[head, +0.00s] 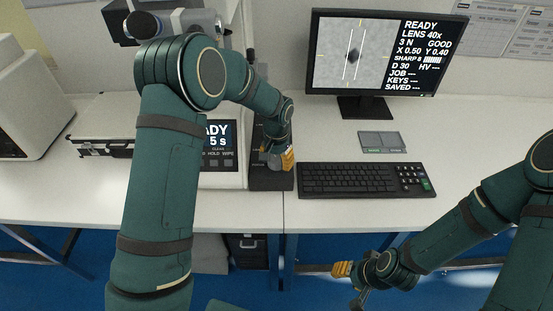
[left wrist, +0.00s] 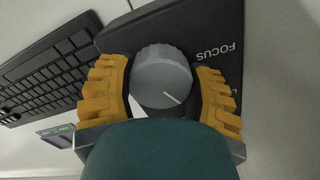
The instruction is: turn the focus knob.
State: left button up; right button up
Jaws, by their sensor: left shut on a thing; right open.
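The focus knob (left wrist: 162,76) is a grey ribbed cylinder with a white index line, on a dark panel (left wrist: 200,32) marked FOCUS, seen in the left wrist view. My left gripper (left wrist: 163,88) has its orange fingers on both sides of the knob and is shut on it. In the head view the left gripper (head: 279,158) is at the dark control box (head: 270,180), and the arm partly hides the box and knob. My right gripper (head: 348,284) is open and empty, low in front of the table. The monitor (head: 385,55) reads READY, SHARP 8, GOOD.
A black keyboard (head: 365,180) lies right of the control box, with a small grey plate (head: 382,141) behind it. The tester (head: 222,160) with a lit screen stands left of the box. A silver case (head: 103,125) lies further left. The table's right part is clear.

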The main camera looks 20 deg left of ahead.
pick_arm(q)
jog(key=m, duration=0.4)
jog(key=shift+r, duration=0.1)
jog(key=shift+m, duration=0.3)
dwell(0.4)
jog(key=o, duration=1.2)
